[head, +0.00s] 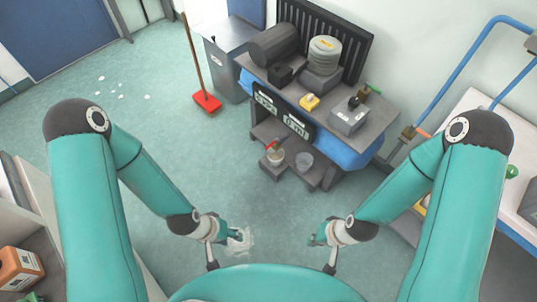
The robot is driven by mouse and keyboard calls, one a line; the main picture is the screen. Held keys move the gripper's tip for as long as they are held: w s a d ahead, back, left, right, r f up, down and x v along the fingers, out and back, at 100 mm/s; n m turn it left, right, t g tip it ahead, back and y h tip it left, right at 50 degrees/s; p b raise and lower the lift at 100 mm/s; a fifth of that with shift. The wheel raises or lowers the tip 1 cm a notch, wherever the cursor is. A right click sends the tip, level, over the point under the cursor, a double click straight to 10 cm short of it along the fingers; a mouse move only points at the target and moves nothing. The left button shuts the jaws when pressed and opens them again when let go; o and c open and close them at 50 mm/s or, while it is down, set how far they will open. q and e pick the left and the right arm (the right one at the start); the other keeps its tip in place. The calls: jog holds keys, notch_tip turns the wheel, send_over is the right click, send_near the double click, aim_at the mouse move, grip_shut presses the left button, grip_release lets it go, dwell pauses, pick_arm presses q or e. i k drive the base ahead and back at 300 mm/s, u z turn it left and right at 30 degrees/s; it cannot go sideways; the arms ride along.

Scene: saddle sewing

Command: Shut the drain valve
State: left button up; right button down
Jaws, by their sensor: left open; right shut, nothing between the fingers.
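A small red handle (271,147) shows low at the front of the dark workbench, above a pale container; it may be the drain valve, but it is too small to tell how it is turned. My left gripper (228,233) is open and empty, low and in front of the bench, well apart from the handle. My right gripper (317,236) is shut and empty, also in front of the bench and to the right. Neither gripper touches anything that I can see.
The workbench (380,108) carries a dark cylinder (273,45), a grey ribbed drum (325,55) and a grey box (347,119). The floor (170,130) left of the bench is mostly free.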

aim_at(276, 142)
jog(key=u, duration=0.05)
jog(key=k, duration=0.7)
jog(key=z, duration=0.45)
jog(key=i, duration=1.15)
jog(key=u, duration=0.45)
jog(key=i, duration=1)
jog(key=u, duration=0.75)
jog(key=k, duration=0.75)
jog(key=u, duration=0.15)
jog(key=i, duration=0.8)
jog(key=z, duration=0.1)
